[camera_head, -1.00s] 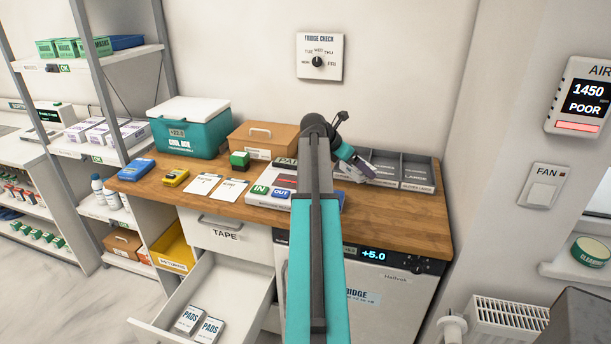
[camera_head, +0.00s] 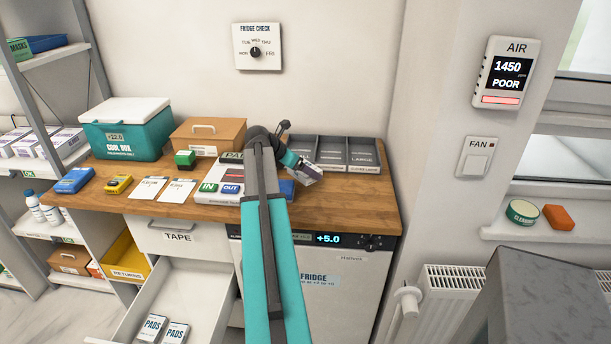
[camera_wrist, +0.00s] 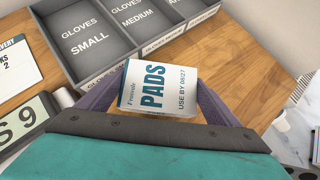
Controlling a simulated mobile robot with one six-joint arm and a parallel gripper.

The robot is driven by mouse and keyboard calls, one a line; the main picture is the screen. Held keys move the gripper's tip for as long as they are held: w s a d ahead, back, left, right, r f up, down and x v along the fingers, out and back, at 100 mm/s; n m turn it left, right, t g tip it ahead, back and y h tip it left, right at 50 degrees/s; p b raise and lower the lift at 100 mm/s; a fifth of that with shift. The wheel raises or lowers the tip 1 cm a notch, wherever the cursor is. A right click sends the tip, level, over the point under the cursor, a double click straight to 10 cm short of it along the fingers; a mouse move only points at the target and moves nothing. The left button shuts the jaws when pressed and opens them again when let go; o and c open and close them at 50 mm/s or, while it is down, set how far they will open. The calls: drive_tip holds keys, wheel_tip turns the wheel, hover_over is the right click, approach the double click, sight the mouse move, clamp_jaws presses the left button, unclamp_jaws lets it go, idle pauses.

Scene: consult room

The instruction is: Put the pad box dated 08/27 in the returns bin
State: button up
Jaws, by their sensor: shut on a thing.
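My gripper (camera_wrist: 158,100) is shut on a pad box (camera_wrist: 158,88), white with blue "PADS" lettering and "USE BY 08/27", seen in the wrist view. In the head view the held pad box (camera_head: 311,174) is above the right part of the wooden counter, in front of the grey glove tray.
The open drawer (camera_head: 196,290) juts out under the "TAPE" drawer. A cool box (camera_head: 128,128), a brown case (camera_head: 208,137) and a grey glove tray (camera_head: 350,153) stand along the back of the wooden counter (camera_head: 345,207). The fridge (camera_head: 330,285) is below right.

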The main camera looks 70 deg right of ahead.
drive_tip(key=shift+f+p, duration=0.3)
drive_tip(key=shift+f, duration=1.45)
drive_tip(key=shift+f, duration=0.1)
drive_tip(key=o, duration=0.9)
drive_tip(key=b+v, duration=0.2)
drive_tip(key=v, duration=1)
